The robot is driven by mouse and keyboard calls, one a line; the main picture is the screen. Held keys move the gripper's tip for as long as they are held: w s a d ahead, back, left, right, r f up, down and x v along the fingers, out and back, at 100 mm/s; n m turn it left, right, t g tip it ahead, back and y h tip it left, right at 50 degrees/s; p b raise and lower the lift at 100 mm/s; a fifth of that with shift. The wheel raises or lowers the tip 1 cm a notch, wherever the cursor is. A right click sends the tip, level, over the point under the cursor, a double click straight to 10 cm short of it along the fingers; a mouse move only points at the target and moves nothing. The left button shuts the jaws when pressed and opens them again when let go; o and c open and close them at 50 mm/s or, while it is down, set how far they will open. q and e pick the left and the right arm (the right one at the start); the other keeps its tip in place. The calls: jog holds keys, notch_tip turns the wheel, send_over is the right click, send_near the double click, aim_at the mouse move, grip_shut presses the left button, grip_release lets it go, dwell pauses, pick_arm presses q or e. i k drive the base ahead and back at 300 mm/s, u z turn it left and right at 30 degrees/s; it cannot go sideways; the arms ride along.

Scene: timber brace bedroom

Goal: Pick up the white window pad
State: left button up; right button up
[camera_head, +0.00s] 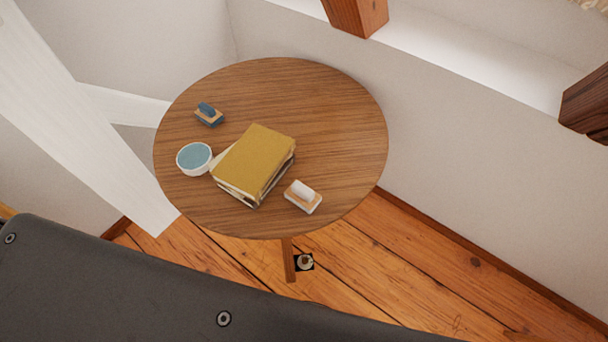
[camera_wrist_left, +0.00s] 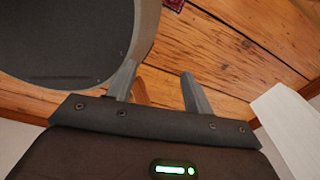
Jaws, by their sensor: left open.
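The white window pad (camera_head: 303,197) lies on the round wooden table (camera_head: 340,130), near its front right edge. It has a white top grip on a tan layer and a white base. My left gripper (camera_wrist_left: 158,84) shows only in the left wrist view. It is open and empty, with bare floorboards beyond its fingers. The pad is not in the left wrist view, and neither gripper shows in the head view.
A stack of books with a yellow cover (camera_head: 255,160) lies just left of the pad. A blue pad (camera_head: 208,115) and a white bowl with blue inside (camera_head: 194,158) stand farther left. A white slanted beam (camera_head: 80,110) rises left of the table. The table's right side is clear.

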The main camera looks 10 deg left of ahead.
aim_at(299, 194)
jog(key=u, duration=1.65)
jog(key=k, duration=0.5)
